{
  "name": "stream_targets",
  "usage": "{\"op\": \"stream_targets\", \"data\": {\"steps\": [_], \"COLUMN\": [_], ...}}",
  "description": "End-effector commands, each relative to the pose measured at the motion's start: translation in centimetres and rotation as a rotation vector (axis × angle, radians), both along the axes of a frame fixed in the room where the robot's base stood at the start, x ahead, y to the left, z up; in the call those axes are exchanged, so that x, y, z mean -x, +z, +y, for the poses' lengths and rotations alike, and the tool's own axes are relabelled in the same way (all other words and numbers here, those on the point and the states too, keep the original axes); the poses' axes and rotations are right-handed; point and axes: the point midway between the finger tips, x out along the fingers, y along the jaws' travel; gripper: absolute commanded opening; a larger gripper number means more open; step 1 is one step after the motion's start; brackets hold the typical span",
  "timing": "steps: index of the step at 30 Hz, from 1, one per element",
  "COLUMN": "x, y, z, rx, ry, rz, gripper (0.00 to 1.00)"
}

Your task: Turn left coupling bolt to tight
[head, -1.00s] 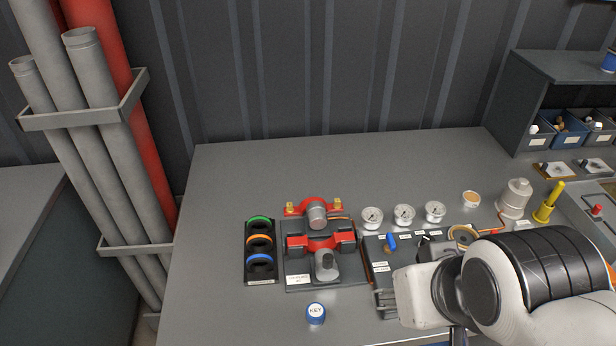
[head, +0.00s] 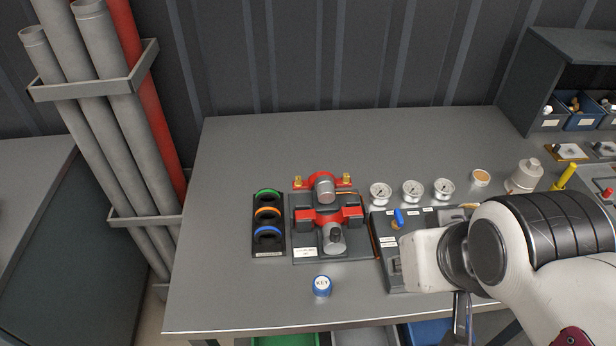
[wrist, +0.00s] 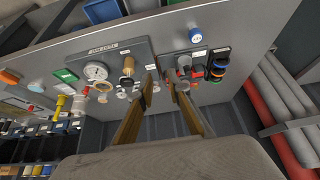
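The coupling (head: 326,216) is a red clamp assembly with grey pipe ends on a dark plate on the bench. It also shows, small and partly visible, in the wrist view (wrist: 196,72). The left coupling bolt (head: 297,181) is a small brass bolt on the left ear of the rear red clamp. A matching right bolt (head: 346,178) sits on the other ear. In the head view, my gripper (head: 462,318) points down at the bench's front, right of the coupling and apart from it. In the wrist view, its fingers (wrist: 161,84) are apart with nothing between them.
A rack of green, orange and blue rings (head: 268,222) stands left of the coupling. Gauges (head: 412,190) and a valve panel with a blue lever (head: 398,218) are to the right. The bench's left side is clear.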

Motion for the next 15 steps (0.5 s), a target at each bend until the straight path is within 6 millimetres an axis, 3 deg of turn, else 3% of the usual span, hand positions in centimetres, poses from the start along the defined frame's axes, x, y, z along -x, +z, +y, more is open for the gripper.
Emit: {"op": "stream_targets", "data": {"steps": [5,15], "x": [-1.9,-7.5], "y": [0.5,1.4], "z": [0.2,1.1], "rx": [0.000,-0.001], "ry": [-0.001,-0.006], "rz": [0.009,0.027], "gripper": [0.17,0.17]}}
